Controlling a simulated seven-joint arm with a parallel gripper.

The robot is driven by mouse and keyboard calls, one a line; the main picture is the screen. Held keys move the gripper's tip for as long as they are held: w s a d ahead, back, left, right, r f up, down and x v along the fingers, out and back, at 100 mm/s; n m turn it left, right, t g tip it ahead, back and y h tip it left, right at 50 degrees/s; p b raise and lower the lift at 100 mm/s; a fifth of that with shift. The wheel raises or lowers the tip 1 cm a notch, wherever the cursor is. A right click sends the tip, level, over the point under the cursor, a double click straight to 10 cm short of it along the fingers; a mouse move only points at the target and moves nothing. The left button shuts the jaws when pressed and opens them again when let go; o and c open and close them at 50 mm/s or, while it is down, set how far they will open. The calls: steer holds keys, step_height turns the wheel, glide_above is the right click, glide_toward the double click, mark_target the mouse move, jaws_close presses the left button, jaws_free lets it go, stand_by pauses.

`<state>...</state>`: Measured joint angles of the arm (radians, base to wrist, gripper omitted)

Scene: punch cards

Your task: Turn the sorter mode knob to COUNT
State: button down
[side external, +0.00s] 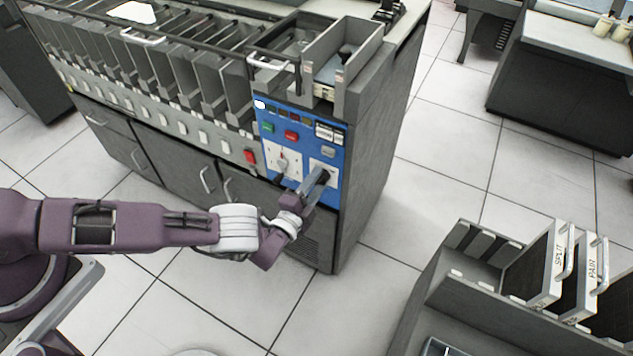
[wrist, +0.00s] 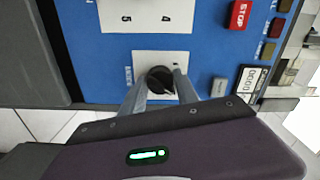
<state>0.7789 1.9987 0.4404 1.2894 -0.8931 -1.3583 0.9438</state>
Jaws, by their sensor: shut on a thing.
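The sorter's blue control panel (side external: 325,132) is at the right end of the long grey machine. The mode knob (wrist: 159,77) is a round black knob on a white plate (wrist: 143,60), low on the panel. Small print stands at both sides of this plate, too small to read, and I cannot tell where the knob points. My gripper (wrist: 160,85) is shut on the knob, with one finger on each side. In the side view my gripper (side external: 319,176) reaches the panel's lower right and hides most of the knob.
A second white dial plate (side external: 283,161) with a red-marked knob sits left of my gripper. A red STOP button (wrist: 240,14) and a counter (wrist: 252,84) are near the knob. A grey card rack (side external: 480,263) stands at the lower right, apart from the machine.

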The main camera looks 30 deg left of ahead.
steer(key=shift+m, duration=1.3)
steer(key=c, duration=0.9)
jaws_free()
steer(key=s, duration=0.7)
